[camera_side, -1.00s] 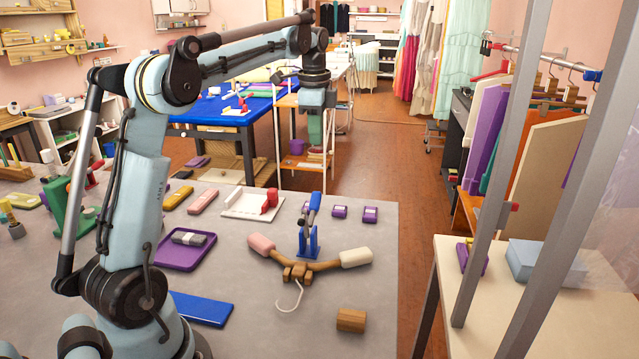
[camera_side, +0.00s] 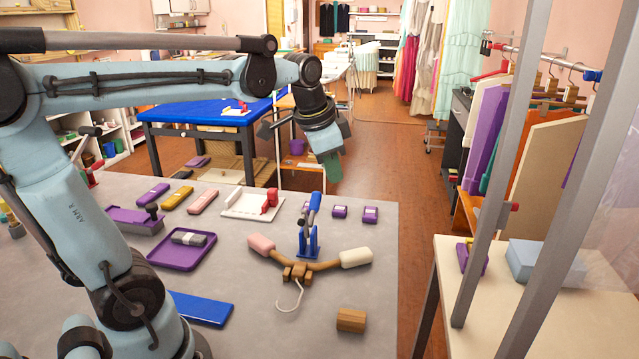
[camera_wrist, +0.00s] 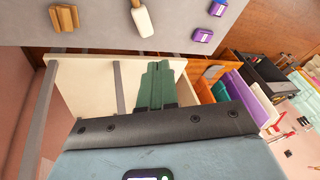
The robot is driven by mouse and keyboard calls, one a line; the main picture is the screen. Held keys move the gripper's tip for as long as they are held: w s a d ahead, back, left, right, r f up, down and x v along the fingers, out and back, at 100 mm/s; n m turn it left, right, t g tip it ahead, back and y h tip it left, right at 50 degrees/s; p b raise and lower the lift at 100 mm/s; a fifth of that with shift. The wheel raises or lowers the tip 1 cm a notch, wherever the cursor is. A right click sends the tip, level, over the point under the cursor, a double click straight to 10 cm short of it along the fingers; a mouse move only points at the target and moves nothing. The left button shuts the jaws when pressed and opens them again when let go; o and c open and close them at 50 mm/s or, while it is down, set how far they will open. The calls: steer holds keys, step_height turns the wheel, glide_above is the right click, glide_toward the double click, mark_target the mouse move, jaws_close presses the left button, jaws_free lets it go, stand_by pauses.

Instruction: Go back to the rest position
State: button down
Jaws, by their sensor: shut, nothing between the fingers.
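My gripper (camera_side: 331,172) hangs in the air above the far part of the grey table (camera_side: 376,290), tilted, with its fingertips pointing down. In the wrist view the green fingers (camera_wrist: 157,84) lie close together with nothing between them. In the side view a wooden hanger (camera_side: 326,265) with one pink and one cream end lies on the table, apart from my gripper. A blue stand (camera_side: 309,240) rises behind the hanger's middle.
On the table are a purple tray (camera_side: 183,256), a blue slab (camera_side: 201,308), a wooden block (camera_side: 351,320) and a white tray (camera_side: 243,207). A cream side table (camera_side: 450,265) and a garment rack (camera_side: 535,52) stand at the right.

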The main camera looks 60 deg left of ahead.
steer(key=s+d+f+n+t+h, duration=0.1)
steer(key=s+d+f+n+t, duration=0.2)
steer(key=s+d+f, duration=0.4)
steer(key=shift+s+d+f+n, duration=0.35)
steer(key=shift+d+f+n, duration=0.1)
steer(key=shift+d+n, duration=0.1)
stand_by(0.8)
